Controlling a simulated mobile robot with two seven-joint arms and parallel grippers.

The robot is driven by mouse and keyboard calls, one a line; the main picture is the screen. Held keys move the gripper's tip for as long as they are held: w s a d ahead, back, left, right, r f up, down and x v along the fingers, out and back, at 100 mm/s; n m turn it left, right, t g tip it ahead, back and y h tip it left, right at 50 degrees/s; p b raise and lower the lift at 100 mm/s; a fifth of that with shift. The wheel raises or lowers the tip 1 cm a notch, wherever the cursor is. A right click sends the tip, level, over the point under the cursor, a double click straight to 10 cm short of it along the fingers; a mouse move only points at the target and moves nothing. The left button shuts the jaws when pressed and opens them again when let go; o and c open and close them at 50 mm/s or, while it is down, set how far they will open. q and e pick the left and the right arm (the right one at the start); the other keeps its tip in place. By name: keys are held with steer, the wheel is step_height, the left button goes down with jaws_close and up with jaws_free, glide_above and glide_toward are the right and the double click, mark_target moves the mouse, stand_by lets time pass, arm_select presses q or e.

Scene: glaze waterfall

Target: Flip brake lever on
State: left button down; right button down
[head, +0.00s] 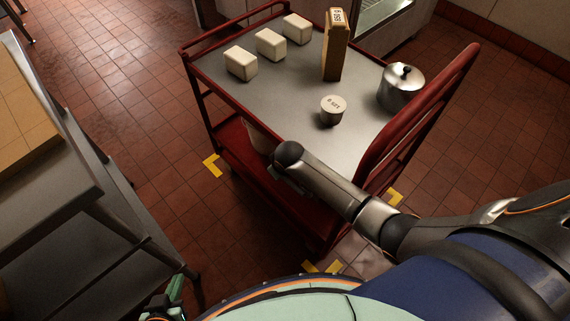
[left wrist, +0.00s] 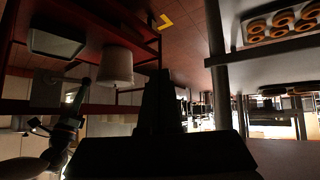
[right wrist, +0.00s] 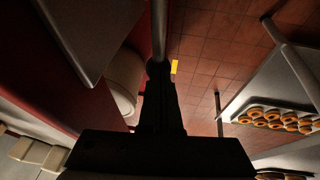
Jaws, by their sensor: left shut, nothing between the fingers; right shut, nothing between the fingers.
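The cart (head: 300,105) has a red frame and a grey metal top and stands ahead of me. I cannot make out a brake lever in any view. In the left wrist view, my left gripper (left wrist: 160,85) is a dark, closed shape with nothing in it. In the head view, only a small part shows at the bottom left, apart from the cart. My right arm reaches across the cart's near side. My right gripper (right wrist: 158,80) is shut and empty beside the cart's side, mostly hidden behind the forearm in the head view.
White blocks (head: 270,43), a tall box (head: 335,48), a small tin (head: 333,110) and a lidded pot (head: 401,88) stand on the cart. A white bucket (right wrist: 124,80) is low in it. A metal table (head: 50,200) is left. Tiled floor between is clear.

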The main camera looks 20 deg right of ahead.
steer(key=shift+w+a+f+g+h+b, duration=0.1)
steer(key=shift+w+f+g+h+b, duration=0.2)
steer(key=shift+f+g, duration=0.5)
steer(key=shift+f+g+b, duration=0.4)
steer(key=shift+f+g, duration=0.15)
steer(key=shift+g, duration=0.05)
steer(key=shift+f+g+h+b, duration=0.3)
steer(key=shift+f+g+b, duration=0.05)
steer(key=shift+f+g, duration=0.15)
steer(key=shift+f, duration=0.3)
arm_select(q)
steer(key=shift+w+d+f+b, duration=0.35)
steer(key=shift+w+d+f, duration=0.2)
steer(key=shift+d, duration=0.15)
arm_select(e)
steer(key=shift+f, duration=0.15)
arm_select(q)
steer(key=shift+s+f, duration=0.1)
steer(key=shift+s, duration=0.05)
arm_select(e)
steer(key=shift+s+f, duration=0.15)
